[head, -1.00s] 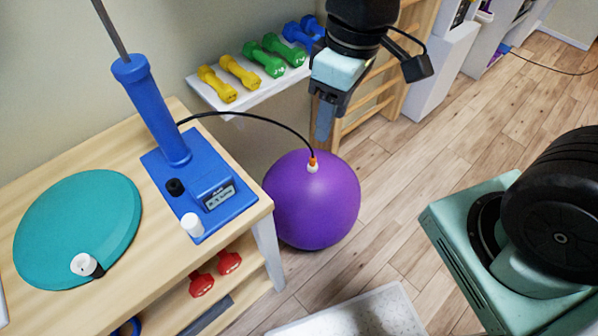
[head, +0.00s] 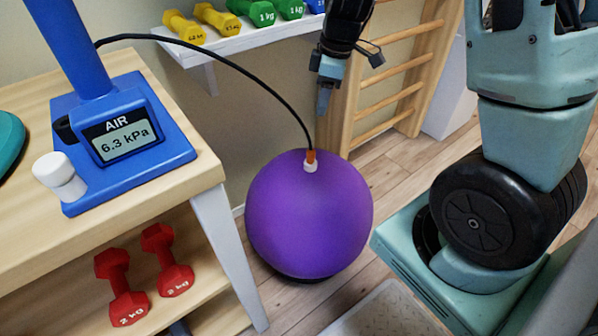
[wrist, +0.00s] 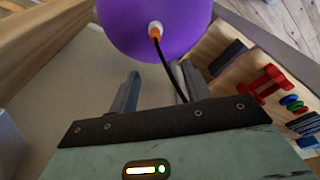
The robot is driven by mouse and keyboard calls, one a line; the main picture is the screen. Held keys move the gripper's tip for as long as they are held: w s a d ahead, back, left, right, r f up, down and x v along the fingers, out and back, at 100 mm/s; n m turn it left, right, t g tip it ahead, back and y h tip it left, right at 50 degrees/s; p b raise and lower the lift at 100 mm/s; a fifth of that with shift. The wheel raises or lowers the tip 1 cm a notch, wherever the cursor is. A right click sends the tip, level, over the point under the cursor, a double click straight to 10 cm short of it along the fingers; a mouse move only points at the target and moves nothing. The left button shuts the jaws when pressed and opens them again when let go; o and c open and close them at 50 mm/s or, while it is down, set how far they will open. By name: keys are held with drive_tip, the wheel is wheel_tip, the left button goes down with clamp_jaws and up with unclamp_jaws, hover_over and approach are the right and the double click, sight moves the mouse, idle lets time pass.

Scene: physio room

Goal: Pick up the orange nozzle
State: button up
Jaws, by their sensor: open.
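The orange nozzle (head: 311,155) sits upright in the white valve (head: 311,166) on top of the purple ball (head: 309,215). A black hose (head: 232,74) runs from the nozzle to the blue pump (head: 120,135), whose display reads AIR 6.3 kPa. My gripper (head: 323,112) is above the nozzle and slightly right of it in the head view, apart from it. In the wrist view the nozzle (wrist: 155,33) shows beyond the fingertips, with the hose passing near the right finger. My gripper (wrist: 150,82) is open and empty.
The wooden table (head: 190,175) with the pump stands at left, with red dumbbells (head: 168,262) on its lower shelf. A white shelf (head: 230,42) with yellow and green dumbbells is behind. Wooden wall bars (head: 395,85) stand behind my gripper.

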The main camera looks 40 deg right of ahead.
sight(312, 150)
drive_tip(key=f+b, duration=0.2)
drive_tip(key=f, duration=0.4)
drive_tip(key=w+f+b, duration=0.1)
drive_tip(key=f+b, duration=0.2)
drive_tip(key=f, duration=0.3)
drive_tip(key=w+a+f+b, duration=0.1)
drive_tip(key=f+b, duration=0.1)
drive_tip(key=f, duration=0.4)
drive_tip(key=shift+w+a+f+b, duration=0.1)
drive_tip(key=shift+f+b, duration=0.05)
drive_tip(key=shift+b, duration=0.2)
clamp_jaws()
